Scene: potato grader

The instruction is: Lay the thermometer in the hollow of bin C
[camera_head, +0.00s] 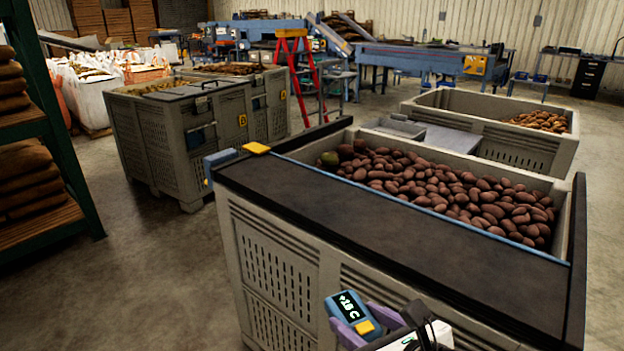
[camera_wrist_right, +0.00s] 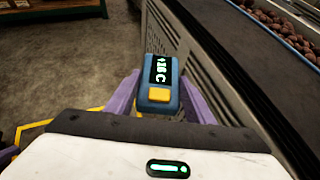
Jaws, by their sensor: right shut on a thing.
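The thermometer (camera_head: 347,306) is a blue handheld device with a lit display and a yellow button. It also shows upright in the right wrist view (camera_wrist_right: 159,82). My right gripper (camera_head: 366,320) is shut on it, its purple fingers on either side, and holds it in front of the near bin's slatted wall, below the rim. The near bin (camera_head: 277,268) is large and grey and holds a heap of reddish potatoes (camera_head: 445,190). I cannot read a letter on any bin, nor make out a clear hollow in the heap. My left gripper is out of view.
A wide dark board (camera_head: 390,235) with a blue edge strip covers the near side of the bin top. A yellow block (camera_head: 256,148) sits at its far left corner. Other bins (camera_head: 170,140) stand behind. A green rack (camera_head: 60,150) stands left; floor between is clear.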

